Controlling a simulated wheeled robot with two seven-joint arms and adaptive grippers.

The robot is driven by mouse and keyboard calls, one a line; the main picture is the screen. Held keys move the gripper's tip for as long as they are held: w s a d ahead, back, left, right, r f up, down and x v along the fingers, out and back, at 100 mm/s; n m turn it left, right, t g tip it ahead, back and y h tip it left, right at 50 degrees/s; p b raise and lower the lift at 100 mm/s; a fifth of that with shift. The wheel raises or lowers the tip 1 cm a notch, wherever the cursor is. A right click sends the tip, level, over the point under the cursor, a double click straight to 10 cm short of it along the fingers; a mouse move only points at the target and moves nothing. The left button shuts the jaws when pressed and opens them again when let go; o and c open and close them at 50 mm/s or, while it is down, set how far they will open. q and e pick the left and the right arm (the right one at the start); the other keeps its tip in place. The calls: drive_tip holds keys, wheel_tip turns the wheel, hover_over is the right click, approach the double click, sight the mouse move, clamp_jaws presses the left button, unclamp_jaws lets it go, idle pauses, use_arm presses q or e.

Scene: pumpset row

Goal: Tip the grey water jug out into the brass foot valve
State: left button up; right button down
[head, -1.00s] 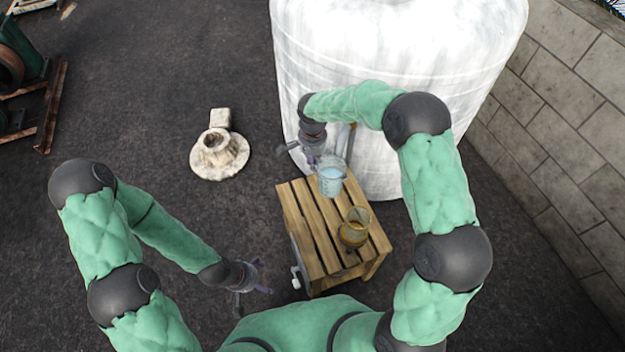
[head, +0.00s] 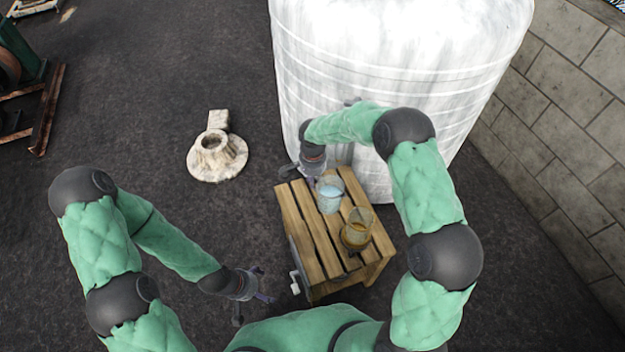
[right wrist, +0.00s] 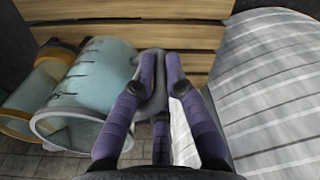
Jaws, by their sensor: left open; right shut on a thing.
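The clear grey-tinted jug (head: 330,196) with bluish water in it is upright at the far part of the slatted wooden stand (head: 307,238). I cannot tell whether its base touches the slats. My right gripper (head: 314,174) is shut on its grey handle; in the right wrist view the fingers (right wrist: 160,78) close around that handle, beside the marked jug wall (right wrist: 90,80). A pale, stained flanged fitting (head: 230,158) with a round opening stands on the ground to the left; I see no plainly brass-coloured valve. My left gripper (head: 259,292) is open and empty, left of the stand.
An amber-coloured vessel (head: 356,238) stands on the stand close to the jug. A large white tank (head: 400,60) rises right behind the stand. A block wall (head: 570,130) is at right. A rusty frame (head: 48,115) lies far left. The ground around the fitting is clear.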

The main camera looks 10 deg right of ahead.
drive_tip(key=shift+s+d+r+p, duration=0.15)
drive_tip(key=shift+r+p, duration=0.3)
drive_tip(key=shift+r, duration=0.85)
drive_tip(key=shift+s+r+t+y+p, duration=0.15)
drive_tip(key=shift+r+t+y+p, duration=0.3)
drive_tip(key=shift+r, duration=1)
